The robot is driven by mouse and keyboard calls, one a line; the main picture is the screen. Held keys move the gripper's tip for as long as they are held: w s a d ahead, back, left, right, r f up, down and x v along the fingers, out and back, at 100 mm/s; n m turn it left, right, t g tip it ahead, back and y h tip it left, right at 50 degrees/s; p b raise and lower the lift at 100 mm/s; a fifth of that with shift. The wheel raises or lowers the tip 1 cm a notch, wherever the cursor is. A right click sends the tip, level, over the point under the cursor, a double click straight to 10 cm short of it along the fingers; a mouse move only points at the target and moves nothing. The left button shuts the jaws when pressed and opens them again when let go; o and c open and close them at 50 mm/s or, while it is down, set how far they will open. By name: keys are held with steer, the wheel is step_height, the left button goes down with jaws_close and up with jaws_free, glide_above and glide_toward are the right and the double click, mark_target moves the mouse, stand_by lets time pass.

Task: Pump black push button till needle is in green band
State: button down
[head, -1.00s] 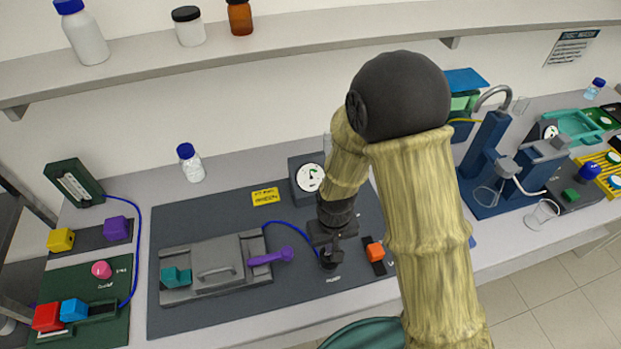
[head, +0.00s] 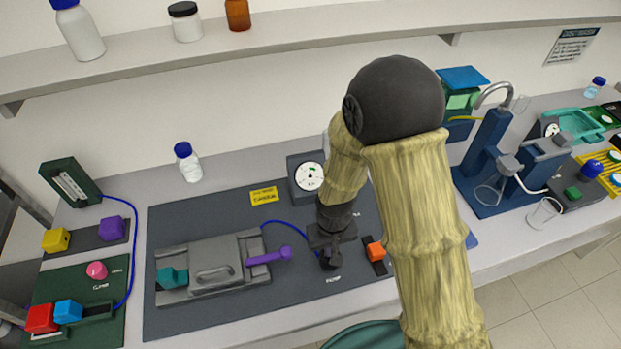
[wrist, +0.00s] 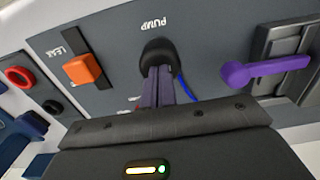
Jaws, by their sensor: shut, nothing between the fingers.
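The black push button (wrist: 158,50) stands on the dark panel beside its PUMP label in the wrist view. In the head view the button (head: 329,264) is partly hidden by my gripper (head: 328,254). My gripper is shut and empty, its fingers pointing down over the button. In the wrist view the fingertips (wrist: 158,78) overlap the button; I cannot tell whether they press it. The round white gauge (head: 309,177) stands behind, with a small green band near the top of its dial. The needle seems to point roughly upward, but is too small to read exactly.
An orange knob (head: 375,251) sits right of the button, labelled LEAK in the wrist view. A purple lever (head: 268,256) and a grey clamp plate with a handle (head: 214,273) lie to the left. A blue tube (head: 290,227) runs behind the button.

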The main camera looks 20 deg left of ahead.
steer(key=shift+f+b, duration=0.6)
steer(key=shift+f, duration=0.35)
step_height(320, 180, up, 4)
steer(key=p, duration=0.3)
steer(key=shift+r+p, duration=0.25)
steer(key=shift+p, duration=0.1)
steer(key=d+r+m+t+b, duration=0.1)
steer(key=d+r+m, duration=0.2)
steer(key=d+r, duration=0.4)
steer(key=s+d+r+m+t+b, duration=0.1)
steer(key=d+r+m, duration=0.2)
steer(key=d+r, duration=0.4)
steer(key=d, duration=0.8)
steer(key=shift+s+r+t, duration=0.3)
steer(key=shift+r, duration=0.05)
steer(key=shift+d, duration=0.1)
